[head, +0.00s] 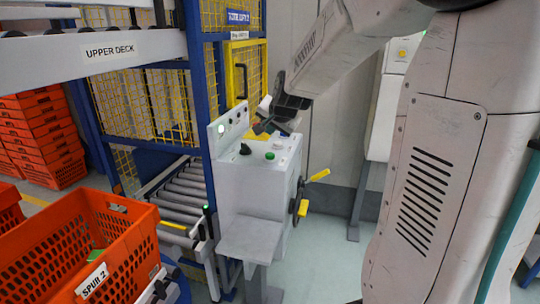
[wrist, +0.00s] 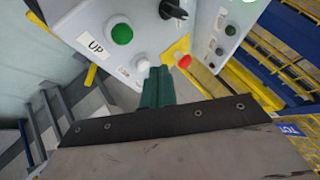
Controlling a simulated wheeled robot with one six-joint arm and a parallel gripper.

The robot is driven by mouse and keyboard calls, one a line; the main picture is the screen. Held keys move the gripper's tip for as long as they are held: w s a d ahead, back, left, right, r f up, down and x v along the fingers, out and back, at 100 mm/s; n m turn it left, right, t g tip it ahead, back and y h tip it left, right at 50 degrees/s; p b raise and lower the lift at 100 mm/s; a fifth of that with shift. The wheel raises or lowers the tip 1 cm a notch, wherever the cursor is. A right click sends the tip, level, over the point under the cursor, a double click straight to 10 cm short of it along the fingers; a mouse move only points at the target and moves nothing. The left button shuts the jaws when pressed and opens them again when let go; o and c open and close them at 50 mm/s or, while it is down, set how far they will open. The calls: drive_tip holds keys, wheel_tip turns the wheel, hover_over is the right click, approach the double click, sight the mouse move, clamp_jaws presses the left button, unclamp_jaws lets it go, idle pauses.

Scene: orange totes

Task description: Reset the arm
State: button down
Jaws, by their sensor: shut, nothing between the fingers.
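My arm reaches in from the upper right of the head view. My gripper (head: 260,127) is over the white control box (head: 250,190), near its upright back panel. In the wrist view my gripper (wrist: 158,78) shows as dark green fingers closed together, with nothing between them. Beyond the fingertips the box top carries a green button (wrist: 122,34) beside an "UP" label, a white button (wrist: 142,66) and a black knob (wrist: 172,10). A red button (wrist: 184,62) also shows just right of the fingertips. I cannot tell whether the fingers touch anything.
A blue-framed yellow mesh cage (head: 225,75) and a roller conveyor (head: 180,195) stand left of the box. Yellow-tipped handles (head: 303,207) stick out on its right side. An orange tote (head: 120,250) marked "SPUR 2" is at lower left; stacked orange crates (head: 40,130) stand behind.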

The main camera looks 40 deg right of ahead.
idle(0.4)
drive_tip(key=shift+n+g+y, duration=0.5)
drive_tip(key=shift+n+g, duration=0.2)
drive_tip(key=shift+g, duration=0.1)
drive_tip(key=s+f, duration=0.1)
drive_tip(key=a+f, duration=0.1)
drive_tip(key=s+f, duration=0.1)
drive_tip(key=shift+s+a, duration=0.3)
drive_tip(key=shift+s, duration=0.05)
drive_tip(key=s+a+n+g, duration=0.2)
drive_tip(key=s+a, duration=0.3)
drive_tip(key=s, duration=0.5)
drive_tip(key=s+a+r+n+g+y, duration=0.1)
drive_tip(key=s+a+n, duration=0.4)
drive_tip(key=s, duration=0.5)
drive_tip(key=s+a+n+g, duration=0.3)
drive_tip(key=s+a, duration=0.4)
drive_tip(key=s, duration=0.4)
drive_tip(key=shift+r+n+y, duration=0.3)
drive_tip(key=shift+r+n, duration=0.05)
drive_tip(key=shift+n, duration=0.05)
drive_tip(key=shift+s+d, duration=0.1)
